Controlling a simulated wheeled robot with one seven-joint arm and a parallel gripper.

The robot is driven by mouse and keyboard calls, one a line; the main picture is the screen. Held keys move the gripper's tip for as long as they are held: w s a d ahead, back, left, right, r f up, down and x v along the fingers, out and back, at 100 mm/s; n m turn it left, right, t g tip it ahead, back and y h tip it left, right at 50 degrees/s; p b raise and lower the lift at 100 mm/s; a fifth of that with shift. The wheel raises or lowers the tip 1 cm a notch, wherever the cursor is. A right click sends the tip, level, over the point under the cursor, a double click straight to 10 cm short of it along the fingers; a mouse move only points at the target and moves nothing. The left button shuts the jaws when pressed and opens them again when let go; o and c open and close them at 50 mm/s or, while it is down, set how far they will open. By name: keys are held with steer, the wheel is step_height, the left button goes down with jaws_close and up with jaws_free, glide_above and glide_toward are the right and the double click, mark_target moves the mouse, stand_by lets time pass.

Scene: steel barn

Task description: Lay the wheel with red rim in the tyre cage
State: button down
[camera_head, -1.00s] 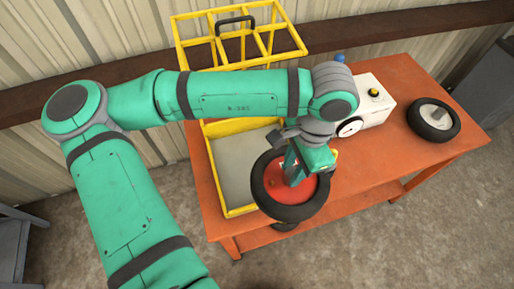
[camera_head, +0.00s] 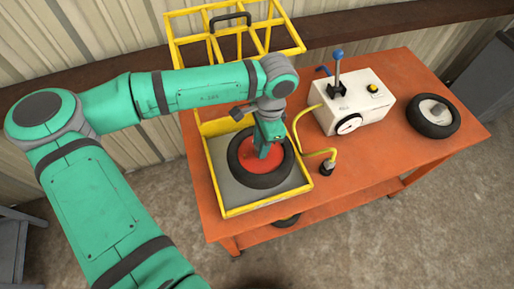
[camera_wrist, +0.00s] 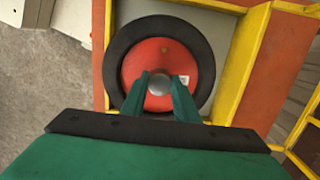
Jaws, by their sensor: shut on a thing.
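The wheel with red rim (camera_head: 283,173) has a black tyre and lies flat over the grey floor of the yellow tyre cage (camera_head: 238,211). My gripper (camera_head: 266,150) is above the middle of the wheel, shut on its central hub. In the wrist view my gripper (camera_wrist: 160,84) has a green finger on each side of the silver hub, and the wheel (camera_wrist: 130,60) shows inside the cage's yellow frame (camera_wrist: 246,62). The cage lid stands open at the back. I cannot tell whether the tyre touches the floor of the cage.
The cage stands on an orange workbench (camera_head: 400,165). To its right are a white box with a gauge and blue-topped lever (camera_head: 352,108), and a yellow hose (camera_head: 300,128). Another wheel with a pale rim (camera_head: 433,117) lies at the right end. The bench's front right is clear.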

steer(key=shift+w+a+f, duration=0.45)
steer(key=shift+a+f, duration=0.15)
steer(key=shift+f, duration=0.1)
steer(key=shift+w+a+f, duration=0.15)
steer(key=shift+w+f, duration=0.15)
steer(key=shift+f, duration=0.15)
steer(key=shift+w+f, duration=0.2)
steer(key=shift+f, duration=1.45)
steer(key=shift+f, duration=0.15)
steer(key=c, duration=1.4)
jaws_free()
steer(key=shift+a, duration=0.1)
steer(key=r, duration=0.4)
steer(key=d+r, duration=0.1)
steer(key=r, duration=0.7)
steer(key=shift+w+d+r, duration=0.1)
steer(key=shift+w+d, duration=0.05)
steer(key=shift+d, duration=0.1)
